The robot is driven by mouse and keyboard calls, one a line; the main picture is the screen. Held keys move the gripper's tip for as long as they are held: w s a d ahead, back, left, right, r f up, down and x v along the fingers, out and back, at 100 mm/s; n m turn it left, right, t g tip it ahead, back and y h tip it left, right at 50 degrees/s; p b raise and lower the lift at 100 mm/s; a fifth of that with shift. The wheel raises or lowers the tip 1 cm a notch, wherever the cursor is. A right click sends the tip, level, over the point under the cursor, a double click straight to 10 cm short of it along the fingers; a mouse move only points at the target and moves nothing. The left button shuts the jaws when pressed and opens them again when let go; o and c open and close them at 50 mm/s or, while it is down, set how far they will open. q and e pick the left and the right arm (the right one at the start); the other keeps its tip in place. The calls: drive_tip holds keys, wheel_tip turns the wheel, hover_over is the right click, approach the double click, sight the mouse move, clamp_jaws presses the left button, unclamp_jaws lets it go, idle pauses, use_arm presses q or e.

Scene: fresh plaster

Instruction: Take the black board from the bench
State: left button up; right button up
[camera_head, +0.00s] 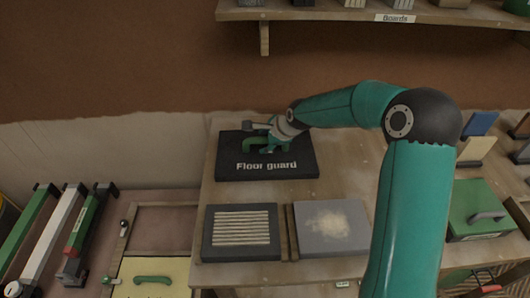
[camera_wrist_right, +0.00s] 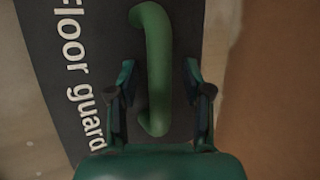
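The black board (camera_head: 233,169) lies flat on the bench (camera_head: 340,185) near the wall and bears the white words "Floor guard". A green bow handle (camera_head: 254,143) stands on it. My right gripper (camera_head: 269,148) is at this handle, over the board. In the right wrist view, the handle (camera_wrist_right: 156,60) runs between the two fingers of the right gripper (camera_wrist_right: 159,78), with a gap on each side; the fingers are open. The board (camera_wrist_right: 65,70) lies beneath. My left gripper is not in view.
In front on the bench lie a dark board with pale strips (camera_head: 241,253) and a grey board with a sandy heap (camera_head: 352,250). A green case (camera_head: 478,215) stands at the right. A shelf (camera_head: 330,16) hangs above. Long bars with handles (camera_head: 45,240) stand at the left.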

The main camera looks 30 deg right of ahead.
clamp_jaws()
drive_tip(key=shift+r, duration=0.1)
idle(0.3)
